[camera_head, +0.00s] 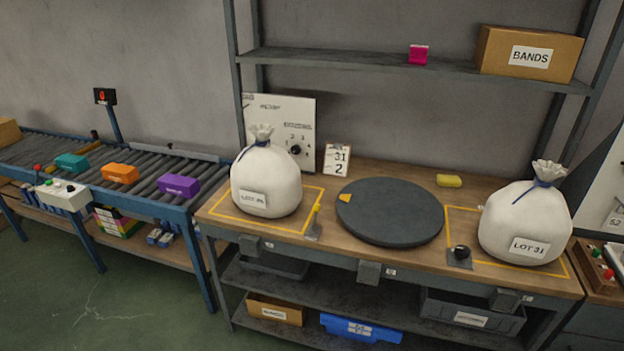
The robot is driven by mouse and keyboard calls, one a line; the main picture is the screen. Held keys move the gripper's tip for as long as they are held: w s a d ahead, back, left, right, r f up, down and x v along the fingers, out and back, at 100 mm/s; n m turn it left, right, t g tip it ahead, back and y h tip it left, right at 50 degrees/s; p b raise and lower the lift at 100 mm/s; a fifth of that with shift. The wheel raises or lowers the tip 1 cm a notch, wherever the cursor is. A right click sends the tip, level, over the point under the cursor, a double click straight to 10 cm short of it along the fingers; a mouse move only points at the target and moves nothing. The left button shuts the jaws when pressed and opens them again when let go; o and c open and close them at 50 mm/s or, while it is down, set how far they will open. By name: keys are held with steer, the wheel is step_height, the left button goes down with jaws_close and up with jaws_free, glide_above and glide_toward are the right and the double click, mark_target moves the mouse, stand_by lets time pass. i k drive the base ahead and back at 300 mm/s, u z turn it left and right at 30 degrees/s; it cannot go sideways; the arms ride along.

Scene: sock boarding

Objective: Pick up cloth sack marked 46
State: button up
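Two white cloth sacks stand upright on the wooden workbench (405,262), each tied at the neck with a blue band. The left sack (268,178) stands within a yellow outlined square; its tag (253,199) begins with "LOT", but the number is too small and blurred to read. The right sack (520,215) stands in another yellow outline near the bench's right end, and its tag reads "LOT 31". No tag that clearly reads 46 shows. My gripper is not in view.
A dark round turntable (390,215) lies between the sacks. A card reading "31 2" (338,160), a yellow block (449,181) and a black knob (461,253) are nearby. A roller conveyor (130,168) carries coloured blocks at left. A shelf (370,62) with a BANDS box (500,68) hangs above.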

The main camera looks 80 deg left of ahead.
mark_target(265, 179)
steer(key=u, duration=2.95)
steer(key=i, duration=0.9)
steer(key=u, duration=0.4)
steer(key=i, duration=0.8)
steer(key=u, duration=0.4)
